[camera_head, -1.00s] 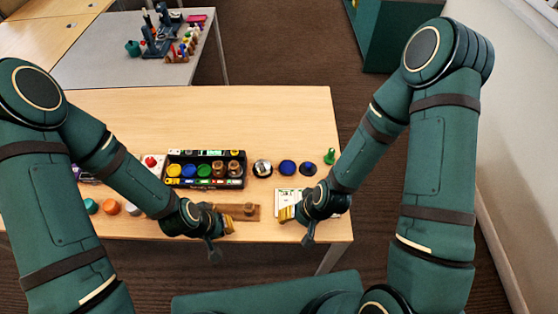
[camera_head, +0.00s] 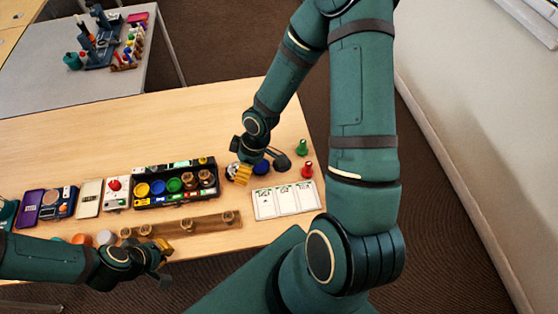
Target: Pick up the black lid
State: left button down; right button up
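A dark round piece that looks like the black lid (camera_head: 283,162) lies to the right of a blue round piece (camera_head: 262,168), near the table's right edge. A dark part of my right gripper overlaps it, so its outline is unclear.
A black tray (camera_head: 150,205) holds coloured round pieces. A wooden strip (camera_head: 205,228) with knobs lies in front. Bare table (camera_head: 130,125) lies behind the tray.

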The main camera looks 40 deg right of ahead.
jog(key=d+r+n+h, duration=0.3)
jog(key=d+n, duration=0.2)
jog(key=d, duration=0.8)
jog(key=shift+g+h, duration=0.3)
jog(key=f+b, duration=0.1)
jog(key=f, duration=0.4)
jog(key=f+b, duration=0.1)
jog(key=f, duration=0.1)
jog(key=shift+w+d+f+b, duration=0.15)
jog(key=shift+w+f+b, duration=0.05)
jog(key=shift+w+b, duration=0.15)
pick_arm(q)
jog(key=shift+s+d+f+b, duration=0.1)
jog(key=shift+s+f+b, duration=0.15)
jog(key=shift+f, duration=0.5)
jog(key=shift+s+f+b, duration=0.2)
jog(key=shift+f+b, duration=0.2)
jog(key=shift+f, duration=0.35)
jog(key=shift+s+d+f+b, duration=0.1)
jog(key=shift+s+f+b, duration=0.15)
jog(key=shift+f, duration=0.5)
pick_arm(e)
jog(key=shift+s+d+f, duration=0.1)
jog(key=shift+f, duration=1.45)
jog(key=shift+d+f, duration=0.1)
jog(key=shift+f, duration=1.4)
grip_shut()
